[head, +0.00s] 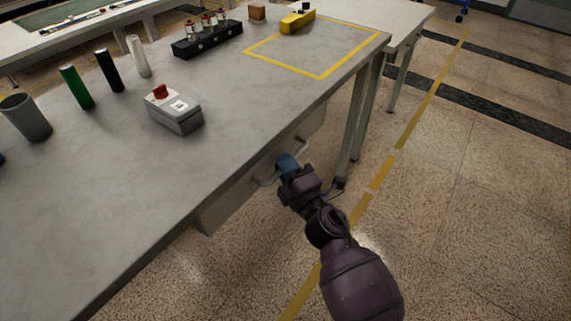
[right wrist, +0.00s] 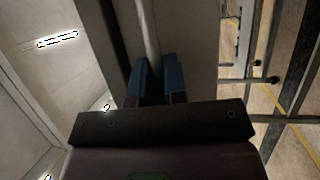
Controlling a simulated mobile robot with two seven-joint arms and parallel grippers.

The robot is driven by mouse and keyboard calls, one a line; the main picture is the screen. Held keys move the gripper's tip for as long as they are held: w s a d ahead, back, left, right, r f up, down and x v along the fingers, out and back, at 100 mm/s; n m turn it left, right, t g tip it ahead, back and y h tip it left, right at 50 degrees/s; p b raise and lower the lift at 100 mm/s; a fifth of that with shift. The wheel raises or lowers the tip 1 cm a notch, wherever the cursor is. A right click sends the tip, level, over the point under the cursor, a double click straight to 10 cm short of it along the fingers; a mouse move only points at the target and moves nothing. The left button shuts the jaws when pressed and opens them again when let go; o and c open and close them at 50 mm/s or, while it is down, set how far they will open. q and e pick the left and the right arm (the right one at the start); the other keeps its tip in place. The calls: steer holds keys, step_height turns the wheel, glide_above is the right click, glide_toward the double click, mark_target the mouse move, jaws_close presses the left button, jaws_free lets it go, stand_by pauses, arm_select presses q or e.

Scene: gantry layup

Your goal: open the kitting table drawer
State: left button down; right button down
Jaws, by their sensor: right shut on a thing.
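The kitting table (head: 190,190) is a grey table running from the lower left to the upper right in the head view. Its drawer (head: 225,208) is under the near edge, with a bar handle (head: 266,182) on its front. My right gripper (head: 287,163) is at the handle, its blue fingers partly hiding it. In the right wrist view the blue fingers (right wrist: 158,80) are shut on the handle bar (right wrist: 148,35), one on each side. Whether the drawer stands out from the table is hard to tell. My left gripper is not in view.
On the tabletop are a grey box with a red button (head: 175,110), a grey cup (head: 26,118), green (head: 76,87), black (head: 109,71) and white (head: 139,56) cylinders, a black rack (head: 208,40) and a yellow tool (head: 297,21). The floor (head: 470,210) beside the table is clear.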

steer(key=shift+s+d, duration=0.1)
